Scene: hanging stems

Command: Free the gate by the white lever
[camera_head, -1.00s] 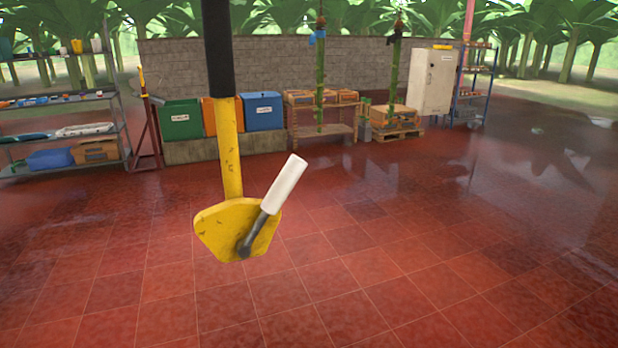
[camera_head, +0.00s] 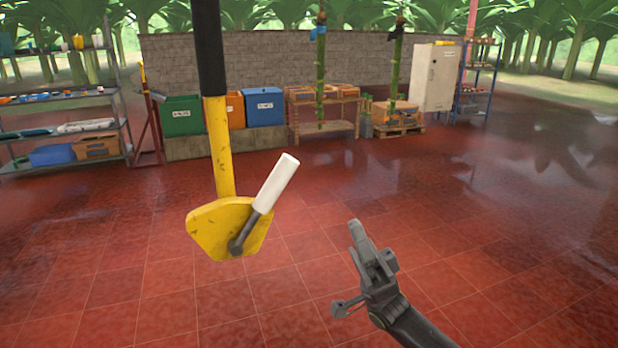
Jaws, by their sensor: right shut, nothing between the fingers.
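The white lever (camera_head: 275,184) has a white grip on a dark arm, pivoted on a yellow plate (camera_head: 222,226). It tilts up and to the right. The plate hangs at the lower end of a yellow post (camera_head: 218,145) with a black upper part. My right gripper (camera_head: 357,232) is shut and empty, to the right of and lower in the picture than the white grip, clear of it. My left gripper is out of the picture. I cannot make out a separate gate.
The red tiled floor (camera_head: 300,300) around the plate is open. Behind stand a shelf rack (camera_head: 120,110) at left, green (camera_head: 182,118) and blue bins (camera_head: 264,110), a wooden table (camera_head: 325,128), hanging green stems (camera_head: 320,75) and a white cabinet (camera_head: 435,78).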

